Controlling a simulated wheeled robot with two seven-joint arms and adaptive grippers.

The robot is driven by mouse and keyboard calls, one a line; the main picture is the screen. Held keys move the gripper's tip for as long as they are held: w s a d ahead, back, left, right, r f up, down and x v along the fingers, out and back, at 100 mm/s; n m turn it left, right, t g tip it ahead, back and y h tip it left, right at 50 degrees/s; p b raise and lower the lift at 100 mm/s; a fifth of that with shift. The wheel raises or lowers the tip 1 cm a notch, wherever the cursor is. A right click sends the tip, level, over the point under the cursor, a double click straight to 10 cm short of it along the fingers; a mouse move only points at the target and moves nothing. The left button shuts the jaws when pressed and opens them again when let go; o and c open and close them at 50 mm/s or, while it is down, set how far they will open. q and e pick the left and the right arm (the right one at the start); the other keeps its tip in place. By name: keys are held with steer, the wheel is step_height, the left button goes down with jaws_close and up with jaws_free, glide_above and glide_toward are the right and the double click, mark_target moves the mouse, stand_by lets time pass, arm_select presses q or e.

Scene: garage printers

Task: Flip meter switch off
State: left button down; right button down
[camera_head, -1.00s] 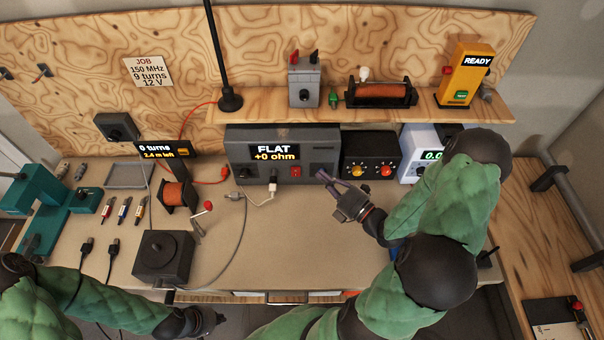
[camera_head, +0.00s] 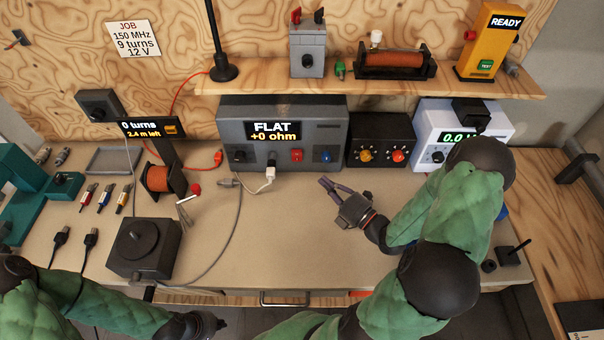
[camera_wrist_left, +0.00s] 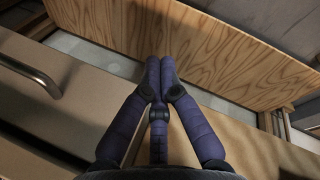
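The meter (camera_head: 228,127) is a grey box on the bench under the shelf. Its lit display (camera_head: 274,131) reads "FLAT +0 ohm". The switch's tilt is too small to tell.
A black box (camera_head: 381,133) with yellow and red knobs and a white device (camera_head: 427,123) stand right of the meter. A spool (camera_head: 157,178) and a dark winder box (camera_head: 144,262) stand at left. The bench between the winder and my right arm is mostly clear.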

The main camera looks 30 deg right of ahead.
step_height(320, 180, down, 6)
steer(key=b, duration=0.4)
steer(key=shift+b, duration=0.35)
steer(key=shift+r, duration=0.1)
glide_toward(292, 155)
steer(key=w+a, duration=0.1)
steer(key=a, duration=0.2)
steer(key=w, duration=0.1)
steer(key=w+d, duration=0.1)
steer(key=w, duration=0.2)
steer(key=shift+w+d+r, duration=0.15)
steer(key=shift+d+r, duration=0.1)
